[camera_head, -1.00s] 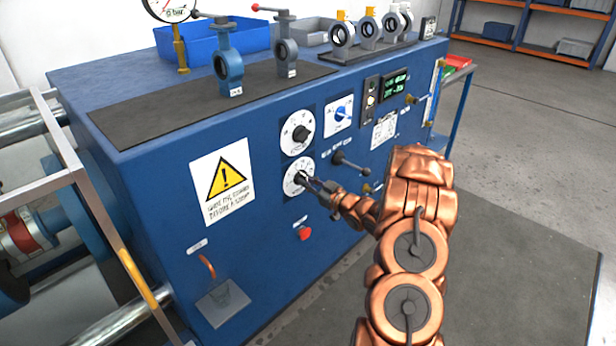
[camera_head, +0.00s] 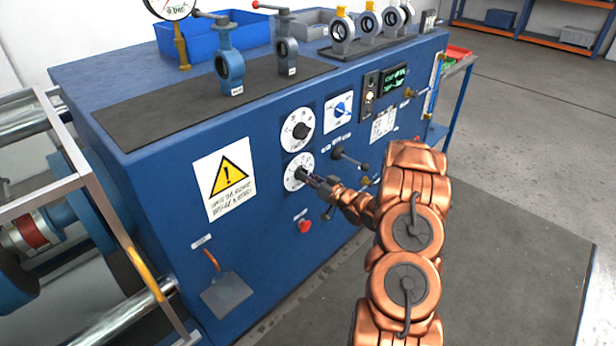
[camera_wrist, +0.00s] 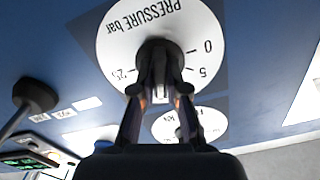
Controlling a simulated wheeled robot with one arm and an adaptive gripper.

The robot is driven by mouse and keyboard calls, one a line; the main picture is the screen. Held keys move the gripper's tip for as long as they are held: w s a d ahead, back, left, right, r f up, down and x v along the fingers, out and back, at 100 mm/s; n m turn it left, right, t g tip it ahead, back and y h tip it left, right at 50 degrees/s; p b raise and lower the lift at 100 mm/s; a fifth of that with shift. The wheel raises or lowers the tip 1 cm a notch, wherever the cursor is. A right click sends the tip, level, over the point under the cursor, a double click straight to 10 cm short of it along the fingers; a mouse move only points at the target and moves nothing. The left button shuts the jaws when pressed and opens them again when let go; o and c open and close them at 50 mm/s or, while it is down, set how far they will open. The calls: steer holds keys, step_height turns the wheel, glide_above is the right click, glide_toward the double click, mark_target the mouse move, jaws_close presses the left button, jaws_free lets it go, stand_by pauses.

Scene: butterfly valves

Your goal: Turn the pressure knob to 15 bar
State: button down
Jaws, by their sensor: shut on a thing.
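The pressure knob (camera_wrist: 158,45) is a dark round knob on a white dial (camera_wrist: 118,35) lettered "PRESSURE bar". The dial appears upside down in the wrist view, with 0, 5 and what looks like 25 readable. In the head view this is the lower white dial (camera_head: 291,174) on the blue panel. My gripper (camera_wrist: 160,75) is shut on the knob, one finger on each side. It also shows in the head view (camera_head: 309,179), reaching in from the right. The fingers hide part of the knob, and I cannot read where its pointer stands.
Another white dial (camera_head: 297,131) sits just above. A black lever (camera_head: 350,160) sticks out to the right, and a red button (camera_head: 304,226) is below. Butterfly valves (camera_head: 229,68) and a pressure gauge (camera_head: 171,8) stand on the bench top. The floor at right is clear.

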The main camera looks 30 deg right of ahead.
steer(key=shift+f, duration=0.1)
steer(key=c, duration=1.2)
jaws_free()
steer(key=shift+v, duration=6)
steer(key=shift+w, duration=0.1)
